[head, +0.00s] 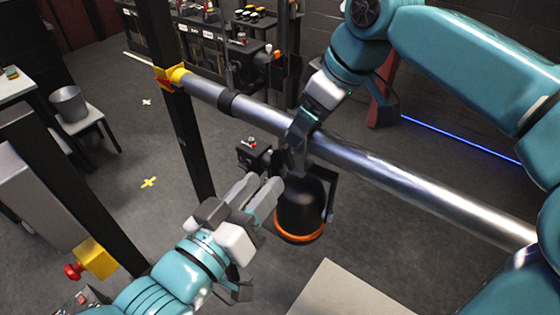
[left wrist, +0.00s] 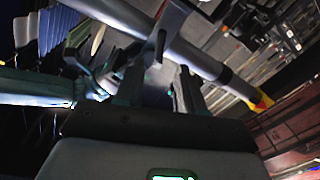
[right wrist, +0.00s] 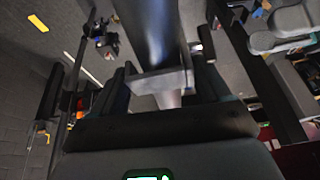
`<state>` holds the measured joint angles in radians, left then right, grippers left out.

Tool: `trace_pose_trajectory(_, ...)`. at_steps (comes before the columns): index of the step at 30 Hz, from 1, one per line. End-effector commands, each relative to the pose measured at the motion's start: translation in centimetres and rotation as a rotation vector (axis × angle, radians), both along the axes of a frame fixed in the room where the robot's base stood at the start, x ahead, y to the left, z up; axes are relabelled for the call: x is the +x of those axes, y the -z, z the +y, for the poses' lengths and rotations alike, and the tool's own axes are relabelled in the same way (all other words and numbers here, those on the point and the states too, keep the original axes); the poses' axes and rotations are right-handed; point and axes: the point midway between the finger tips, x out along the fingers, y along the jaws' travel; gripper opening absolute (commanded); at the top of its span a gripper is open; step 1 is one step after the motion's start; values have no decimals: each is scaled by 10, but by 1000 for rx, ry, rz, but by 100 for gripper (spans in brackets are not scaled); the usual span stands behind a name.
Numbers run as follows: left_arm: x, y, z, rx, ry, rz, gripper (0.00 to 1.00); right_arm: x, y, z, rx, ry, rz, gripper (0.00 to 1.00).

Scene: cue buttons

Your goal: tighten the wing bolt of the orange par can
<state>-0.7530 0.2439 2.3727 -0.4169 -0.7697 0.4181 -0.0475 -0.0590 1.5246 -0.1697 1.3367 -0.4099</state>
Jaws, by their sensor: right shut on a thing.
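The par can (head: 300,208) is black with an orange rim at its lower end. It hangs under a silver pipe (head: 400,187), with a black yoke at its right side. My right gripper (head: 300,133) reaches down from above at the pipe. It is shut on the grey clamp of the can, which shows between its fingers in the right wrist view (right wrist: 160,80). My left gripper (head: 264,190) is just left of the can, its two fingers apart with nothing seen between them. I cannot make out the wing bolt in any view.
A small black box (head: 253,156) with a red top stands behind my left gripper. A dark upright post (head: 188,140) carries the pipe's yellow-marked end. A pale board (head: 348,292) lies at the bottom. A stool with a bucket (head: 68,103) stands far left. Floor between is mostly clear.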

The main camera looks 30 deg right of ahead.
Motion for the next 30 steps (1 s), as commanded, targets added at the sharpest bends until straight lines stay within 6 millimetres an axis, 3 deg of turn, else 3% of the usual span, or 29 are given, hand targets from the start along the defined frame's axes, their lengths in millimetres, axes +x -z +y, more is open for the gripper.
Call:
trace_pose_trajectory(3, 12, 0, -24, 1, 2, -2, 38, 0, -2, 0, 1, 1, -7, 0)
trace_pose_trajectory(9, 26, 0, -49, 2, 1, -2, 38, 0, -2, 0, 1, 1, -7, 0)
trace_pose_trajectory(21, 30, 0, -57, 1, 0, -2, 38, 0, -2, 0, 1, 1, -7, 0)
trace_pose_trajectory(24, 30, 0, -57, 1, 1, -3, 6, 0, -2, 0, 1, 1, -6, 0)
trace_pose_trajectory(25, 30, 0, -57, 1, 0, -3, 0, 0, -2, 0, 1, 1, -6, 0)
trace_pose_trajectory(30, 30, 0, -57, 1, 0, -3, 0, 0, -2, 0, 1, 1, -6, 0)
